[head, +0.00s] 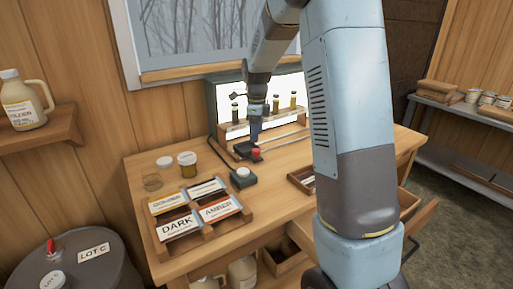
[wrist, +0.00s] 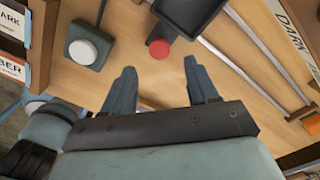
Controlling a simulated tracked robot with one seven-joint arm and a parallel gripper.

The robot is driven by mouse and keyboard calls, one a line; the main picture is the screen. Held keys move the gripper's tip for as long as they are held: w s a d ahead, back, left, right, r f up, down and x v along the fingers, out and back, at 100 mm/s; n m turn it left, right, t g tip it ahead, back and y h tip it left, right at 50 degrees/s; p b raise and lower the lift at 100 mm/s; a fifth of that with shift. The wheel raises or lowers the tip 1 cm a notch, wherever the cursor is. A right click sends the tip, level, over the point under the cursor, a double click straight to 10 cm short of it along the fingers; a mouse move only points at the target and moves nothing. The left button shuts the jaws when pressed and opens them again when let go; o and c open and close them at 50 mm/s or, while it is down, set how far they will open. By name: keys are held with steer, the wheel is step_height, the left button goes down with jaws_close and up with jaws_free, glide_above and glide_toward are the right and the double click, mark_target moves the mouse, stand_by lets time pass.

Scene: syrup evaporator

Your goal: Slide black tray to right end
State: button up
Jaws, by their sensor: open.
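The black tray (wrist: 188,14) is a small dark tray with a round red knob (wrist: 159,49) on its near side in the wrist view. In the head view the tray (head: 242,148) sits at the left part of a pale rail track (head: 285,141) in front of the lit panel, with the red knob (head: 256,153) beside it. My gripper (wrist: 160,68) is open and empty. In the wrist view its two fingertips lie just below the knob, one to each side; I cannot tell whether they touch anything. In the head view my gripper (head: 254,134) is over the tray and partly hides it.
A grey box with a white button (head: 243,173) stands in front of the tray. Labelled card holders (head: 196,216) are at the front left. A rack of vials (head: 263,121) stands behind the rails. A wooden box (head: 301,179) is at the right, partly behind my arm.

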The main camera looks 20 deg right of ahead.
mark_target(257, 149)
step_height(257, 149, down, 7)
steer(key=shift+r, duration=0.2)
stand_by(0.3)
jaws_close()
stand_by(0.4)
